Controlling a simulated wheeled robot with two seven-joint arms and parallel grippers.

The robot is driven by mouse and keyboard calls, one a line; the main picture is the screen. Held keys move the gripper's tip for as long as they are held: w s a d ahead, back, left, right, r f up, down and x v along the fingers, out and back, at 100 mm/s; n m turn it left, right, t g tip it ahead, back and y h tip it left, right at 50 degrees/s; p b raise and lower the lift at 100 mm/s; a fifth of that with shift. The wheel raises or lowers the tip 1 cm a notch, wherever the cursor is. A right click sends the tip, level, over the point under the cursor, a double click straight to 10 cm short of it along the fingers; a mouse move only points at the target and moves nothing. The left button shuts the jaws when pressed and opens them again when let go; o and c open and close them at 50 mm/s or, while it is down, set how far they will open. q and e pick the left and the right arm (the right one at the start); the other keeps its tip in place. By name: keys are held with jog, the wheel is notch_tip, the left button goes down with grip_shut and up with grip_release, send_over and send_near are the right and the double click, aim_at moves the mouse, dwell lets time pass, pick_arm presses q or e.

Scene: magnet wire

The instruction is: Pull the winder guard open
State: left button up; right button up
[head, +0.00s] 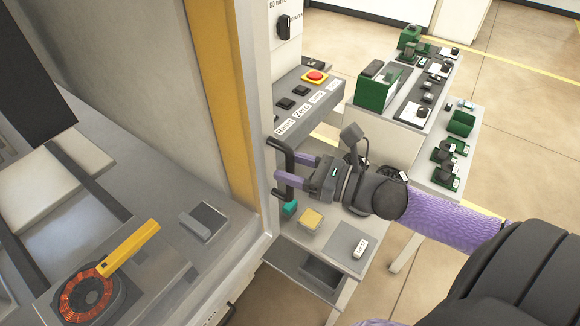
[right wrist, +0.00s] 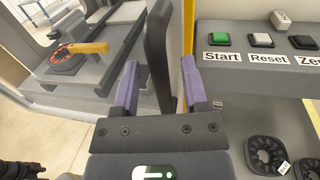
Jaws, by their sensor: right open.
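The winder guard is a tall panel with a pale grey edge frame (head: 257,95), standing in front of the winder at left. Its black bar handle (head: 278,146) sticks out from that edge. My right gripper (head: 280,168) is at the handle with its purple fingers open. In the right wrist view, the handle (right wrist: 158,45) stands between the two fingertips of the gripper (right wrist: 160,75), with a visible gap to the right finger. The gap to the left finger is smaller, and contact there is unclear. My left gripper is not seen in the head view.
A control panel (head: 308,95) with a red stop button (head: 314,76) stands just behind the handle. Inside the winder are a copper-wound ring (head: 88,293) and a yellow arm (head: 128,247). Side tables with green boxes (head: 378,88) stand at the back right.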

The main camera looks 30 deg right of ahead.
jog(key=shift+w+a, duration=0.2)
jog(key=shift+w, duration=0.1)
grip_shut()
dwell(0.9)
dwell(0.4)
